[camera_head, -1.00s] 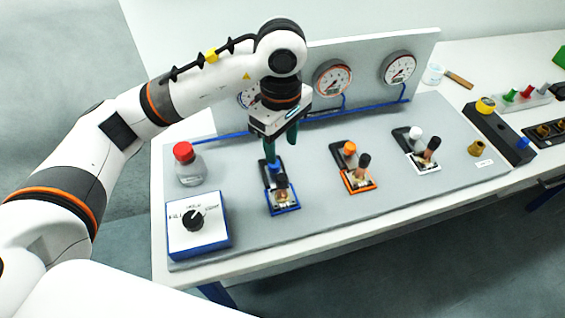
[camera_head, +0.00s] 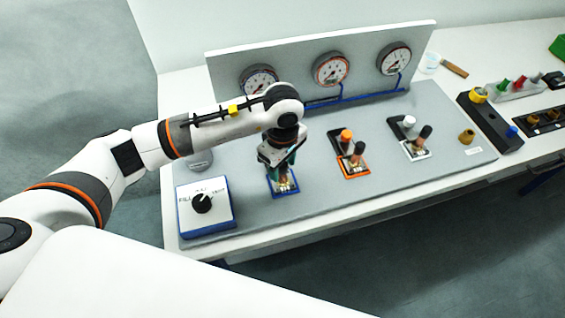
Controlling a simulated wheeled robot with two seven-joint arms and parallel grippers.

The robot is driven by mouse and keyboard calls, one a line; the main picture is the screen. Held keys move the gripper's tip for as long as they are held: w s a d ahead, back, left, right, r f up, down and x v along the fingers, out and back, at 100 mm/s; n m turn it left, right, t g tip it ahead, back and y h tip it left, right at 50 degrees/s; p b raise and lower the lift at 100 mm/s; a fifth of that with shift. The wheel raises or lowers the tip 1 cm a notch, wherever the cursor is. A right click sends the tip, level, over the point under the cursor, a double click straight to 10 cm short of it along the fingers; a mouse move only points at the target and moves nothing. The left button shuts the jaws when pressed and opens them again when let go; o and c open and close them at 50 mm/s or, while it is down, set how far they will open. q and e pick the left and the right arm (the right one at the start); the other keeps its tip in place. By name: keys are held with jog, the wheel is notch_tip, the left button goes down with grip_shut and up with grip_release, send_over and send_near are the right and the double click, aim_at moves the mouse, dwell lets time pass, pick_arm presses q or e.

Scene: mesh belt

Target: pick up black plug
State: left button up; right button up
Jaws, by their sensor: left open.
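My left gripper (camera_head: 280,172) is open and points down over the blue-framed station (camera_head: 286,192), the leftmost of three on the grey board. Its hand and fingers cover most of that station, so the black plug there is hidden, and I cannot tell whether the fingers touch it. Another black-topped plug (camera_head: 358,149) stands upright in the orange-framed station (camera_head: 352,174), beside an orange-topped one. A third black-topped plug (camera_head: 426,132) stands in the white-framed station (camera_head: 418,155), beside a white-topped one. My right gripper is not in view.
A white box with a black knob (camera_head: 202,204) stands at the board's front left. My arm partly covers a bottle (camera_head: 200,160). Gauges (camera_head: 331,70) line the upright panel behind. A black holder (camera_head: 490,125) stands right. The board's front middle (camera_head: 340,205) is clear.

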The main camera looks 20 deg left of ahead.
pick_arm(q)
jog(key=c, duration=1.1)
jog(key=shift+o, duration=0.2)
